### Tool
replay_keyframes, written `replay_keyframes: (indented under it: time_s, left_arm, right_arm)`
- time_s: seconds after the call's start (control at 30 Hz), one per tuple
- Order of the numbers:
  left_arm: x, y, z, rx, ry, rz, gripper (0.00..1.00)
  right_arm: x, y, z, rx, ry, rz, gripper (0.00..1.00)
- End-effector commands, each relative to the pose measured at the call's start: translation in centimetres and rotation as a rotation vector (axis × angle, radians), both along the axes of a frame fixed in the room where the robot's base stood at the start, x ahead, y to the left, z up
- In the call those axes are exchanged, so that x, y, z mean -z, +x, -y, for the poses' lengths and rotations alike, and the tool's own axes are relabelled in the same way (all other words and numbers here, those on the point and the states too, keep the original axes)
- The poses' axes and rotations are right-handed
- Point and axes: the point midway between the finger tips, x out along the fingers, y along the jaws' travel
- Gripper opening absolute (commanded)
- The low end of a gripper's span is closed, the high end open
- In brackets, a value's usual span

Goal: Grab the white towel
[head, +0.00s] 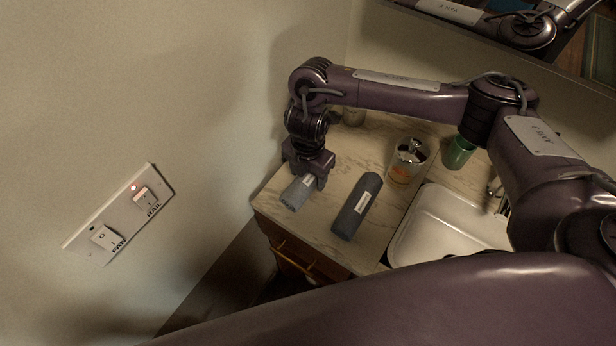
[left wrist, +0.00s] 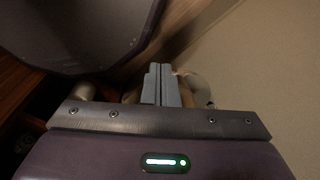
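A light grey-blue rolled towel (head: 297,194) with a pale label is at the left end of the marble counter. My right gripper (head: 306,176) points down over its far end, with fingers apart on either side of it. I cannot tell whether the fingers press on the roll. A darker grey rolled towel (head: 354,212) with a white label lies to the right, apart from the gripper. No plainly white towel shows. My left gripper (left wrist: 161,82) has its fingers together and empty in the left wrist view; it is not recognisable in the head view.
The marble counter (head: 335,150) also holds a glass jar with a metal lid (head: 408,160) and a green cup (head: 458,153). A white sink (head: 440,228) is to the right. A wall with a switch plate (head: 119,214) is at the left. Drawers are below.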

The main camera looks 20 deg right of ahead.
Motion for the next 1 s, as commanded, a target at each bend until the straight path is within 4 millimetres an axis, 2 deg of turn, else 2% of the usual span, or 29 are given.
replay_keyframes:
  time_s: [0.03,0.23,0.47,0.63,0.77,1.0]
  left_arm:
    - [0.0,0.0,-0.1,0.0,0.001,0.0,0.0]
    - [0.0,0.0,-0.1,-0.001,0.001,0.0,0.0]
    - [0.0,-0.1,-0.1,0.0,0.001,-0.001,0.0]
    - [-0.2,-0.1,-0.1,0.0,0.001,-0.002,0.0]
    - [-0.5,-0.2,-0.1,0.001,0.002,-0.003,0.0]
    - [-1.5,-0.2,-0.1,0.002,0.001,-0.004,0.0]
  right_arm:
    - [0.0,0.0,0.0,0.0,0.0,0.0,0.53]
    - [0.0,0.0,0.0,0.0,0.0,0.0,0.27]
    - [-0.1,0.0,0.0,0.0,0.0,0.0,0.27]
    - [-1.0,0.1,0.0,-0.001,0.0,0.003,0.26]
    - [-2.7,0.2,0.0,-0.003,0.001,0.006,0.26]
    - [-8.0,0.3,0.0,-0.004,-0.001,0.008,0.26]
